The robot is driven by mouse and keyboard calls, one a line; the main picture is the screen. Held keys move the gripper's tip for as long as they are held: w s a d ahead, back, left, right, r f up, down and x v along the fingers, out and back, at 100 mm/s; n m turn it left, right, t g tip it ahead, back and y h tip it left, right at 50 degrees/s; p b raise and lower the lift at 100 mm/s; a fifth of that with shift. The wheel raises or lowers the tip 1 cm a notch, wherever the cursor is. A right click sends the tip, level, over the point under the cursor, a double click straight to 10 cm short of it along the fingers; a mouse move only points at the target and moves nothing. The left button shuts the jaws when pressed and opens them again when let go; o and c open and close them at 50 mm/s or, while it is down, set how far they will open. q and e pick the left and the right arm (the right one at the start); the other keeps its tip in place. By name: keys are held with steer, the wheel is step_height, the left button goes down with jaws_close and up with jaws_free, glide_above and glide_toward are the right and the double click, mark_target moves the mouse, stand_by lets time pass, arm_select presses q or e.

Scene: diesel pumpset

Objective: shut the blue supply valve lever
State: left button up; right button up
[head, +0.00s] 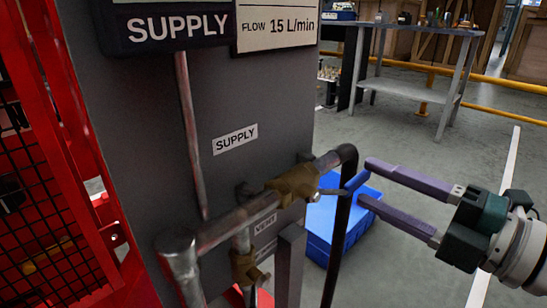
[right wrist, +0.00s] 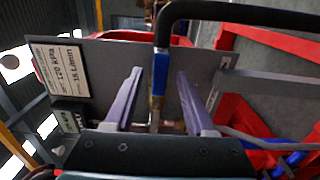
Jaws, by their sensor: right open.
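The brass supply valve (head: 293,185) sits in the pipe below the SUPPLY label on the grey panel. Its lever has a thin metal stem and a blue grip (head: 357,181), pointing right in the head view. My right gripper (head: 366,182) comes in from the right with its purple fingers open. The end of the blue grip shows between or close to the fingertips. My left gripper is not in view.
A black hose (head: 341,215) hangs from the pipe end close to my right fingertips. A brass vent valve (head: 245,266) sits lower left. A blue crate (head: 355,228) stands on the floor behind. A red mesh guard (head: 40,190) is at left.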

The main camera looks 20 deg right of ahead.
mark_target(363, 181)
steer(key=shift+x, duration=1.65)
steer(key=shift+c, duration=0.2)
jaws_close()
